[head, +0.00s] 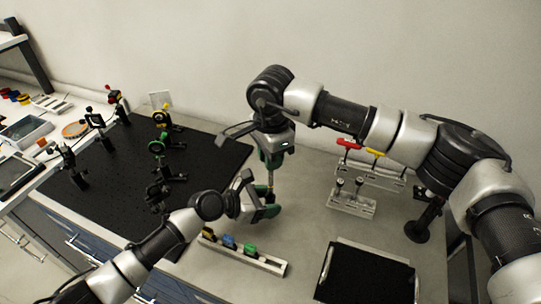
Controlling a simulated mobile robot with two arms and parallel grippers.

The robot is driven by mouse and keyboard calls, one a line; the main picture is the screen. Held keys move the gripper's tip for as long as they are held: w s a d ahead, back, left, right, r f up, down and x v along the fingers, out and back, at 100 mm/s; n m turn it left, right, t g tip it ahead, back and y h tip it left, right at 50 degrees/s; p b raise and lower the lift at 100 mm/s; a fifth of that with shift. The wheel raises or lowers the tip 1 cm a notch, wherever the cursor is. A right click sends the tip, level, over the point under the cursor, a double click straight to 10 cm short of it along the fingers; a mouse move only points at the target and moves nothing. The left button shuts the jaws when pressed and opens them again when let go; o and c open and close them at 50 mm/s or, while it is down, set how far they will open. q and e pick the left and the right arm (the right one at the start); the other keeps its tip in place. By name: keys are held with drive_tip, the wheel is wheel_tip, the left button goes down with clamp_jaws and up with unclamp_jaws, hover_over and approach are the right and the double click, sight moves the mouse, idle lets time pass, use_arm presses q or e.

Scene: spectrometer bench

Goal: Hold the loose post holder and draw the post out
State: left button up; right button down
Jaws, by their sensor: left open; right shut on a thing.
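My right gripper (271,158) comes down from above. Its green-padded fingers are shut on a thin upright post (270,179), whose pale metal shaft shows below the fingertips. My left gripper (258,195) is lower, its green-padded fingers open beside the lower end of the post. The post holder cannot be made out clearly; it may be hidden by the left gripper. Whether the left fingers touch anything cannot be told.
A black breadboard (100,190) with several optical mounts lies to the left. A pale rail (262,262) with coloured blocks lies in front. Racks with red- and yellow-handled tools (372,172) and a black-topped tray (365,278) are right. Bare bench (310,215) lies between.

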use_arm(q)
drive_tip(key=v, duration=1.2)
